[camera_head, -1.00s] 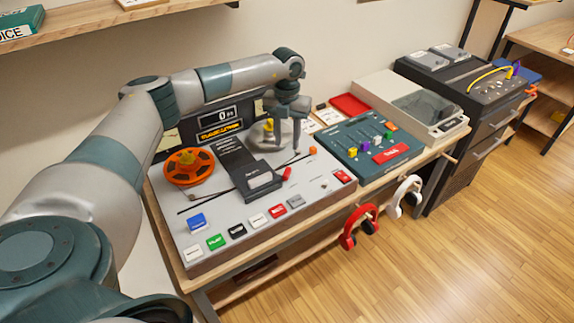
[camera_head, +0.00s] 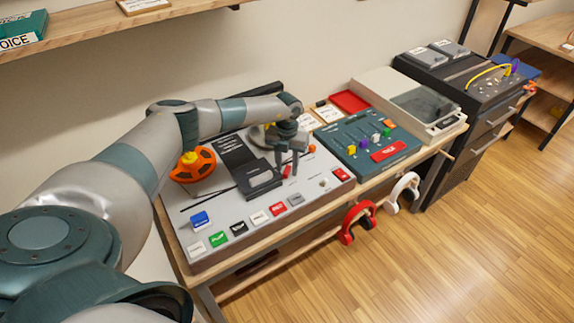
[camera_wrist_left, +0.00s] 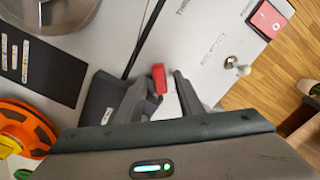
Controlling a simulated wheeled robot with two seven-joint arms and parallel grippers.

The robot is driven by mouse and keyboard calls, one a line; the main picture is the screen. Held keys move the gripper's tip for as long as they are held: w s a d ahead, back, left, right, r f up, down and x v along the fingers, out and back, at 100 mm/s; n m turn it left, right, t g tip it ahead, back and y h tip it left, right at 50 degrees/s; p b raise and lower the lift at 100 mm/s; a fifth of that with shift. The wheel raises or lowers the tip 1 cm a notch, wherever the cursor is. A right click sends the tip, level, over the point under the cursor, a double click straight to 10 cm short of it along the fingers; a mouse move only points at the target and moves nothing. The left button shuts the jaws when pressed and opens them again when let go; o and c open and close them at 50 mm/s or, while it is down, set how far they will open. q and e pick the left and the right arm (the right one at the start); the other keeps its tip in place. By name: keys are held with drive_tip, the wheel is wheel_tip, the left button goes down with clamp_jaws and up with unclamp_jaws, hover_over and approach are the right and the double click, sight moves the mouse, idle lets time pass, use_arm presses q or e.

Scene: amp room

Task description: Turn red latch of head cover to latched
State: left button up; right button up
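The red latch (camera_head: 287,171) is a small red handle at the right side of the dark head cover (camera_head: 262,177) on the grey tape deck (camera_head: 230,225). In the left wrist view the red latch (camera_wrist_left: 159,79) stands up between the two fingers, beside the partly hidden head cover (camera_wrist_left: 103,96). My left gripper (camera_head: 287,166) is open, with its fingers pointing down around the latch. In the left wrist view my left gripper (camera_wrist_left: 158,84) shows a gap on the latch's right; contact on its left is unclear. My right gripper is out of view.
Several buttons line the deck's front. A teal mixer (camera_head: 368,150) stands to the right. Red headphones (camera_head: 358,222) and white headphones (camera_head: 402,191) hang on the table's front edge.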

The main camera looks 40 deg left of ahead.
use_arm(q)
drive_tip(key=shift+c, duration=0.3)
clamp_jaws()
drive_tip(key=m+b, duration=0.4)
drive_tip(key=shift+a+f, duration=0.2)
drive_tip(key=shift+a, duration=0.1)
drive_tip(key=shift+r+m+b, duration=0.1)
drive_tip(key=shift+m+b, duration=1.05)
drive_tip(key=shift+m, duration=0.05)
drive_tip(key=shift+a+r+m+b, duration=0.15)
drive_tip(key=shift+m+b, duration=0.3)
drive_tip(key=shift+m, duration=0.25)
